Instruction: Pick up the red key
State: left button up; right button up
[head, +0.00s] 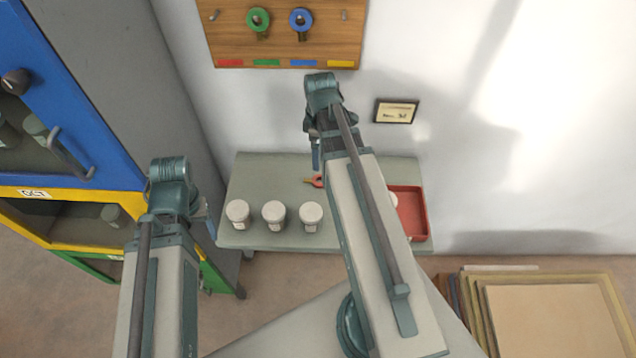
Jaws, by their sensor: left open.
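The red key (316,181) lies on the grey-green table, near its middle; it looks orange-red, and my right arm hides part of it. My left gripper (208,222) is open and empty at the table's left edge, well left of the key and mostly hidden by its own wrist. My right gripper (316,155) is above the back of the table, close to the key in the picture. Only a bit of its finger shows, so its jaws cannot be judged.
Three white-lidded jars (274,215) stand along the table's front. A red tray (412,214) is at the right end. A wooden board (285,50) holds green and blue keys. A blue-and-yellow cabinet (95,150) stands left; flat boxes (550,315) lie right.

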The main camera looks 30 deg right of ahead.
pick_arm(q)
notch_tip(320, 180, down, 7)
jog(key=b, duration=0.5)
jog(key=shift+r+b, duration=0.15)
jog(key=shift+b, duration=0.2)
pick_arm(e)
send_over(319, 182)
notch_tip(319, 182, down, 7)
jog(key=shift+r, duration=0.1)
notch_tip(319, 182, down, 5)
jog(key=b, duration=0.5)
pick_arm(q)
notch_tip(319, 182, down, 5)
jog(key=shift+f, duration=0.15)
pick_arm(e)
jog(key=c, duration=1.4)
jog(key=shift+c, duration=0.2)
pick_arm(q)
notch_tip(319, 182, up, 10)
jog(key=p, duration=0.9)
jog(key=shift+p, duration=0.4)
pick_arm(e)
notch_tip(319, 182, up, 10)
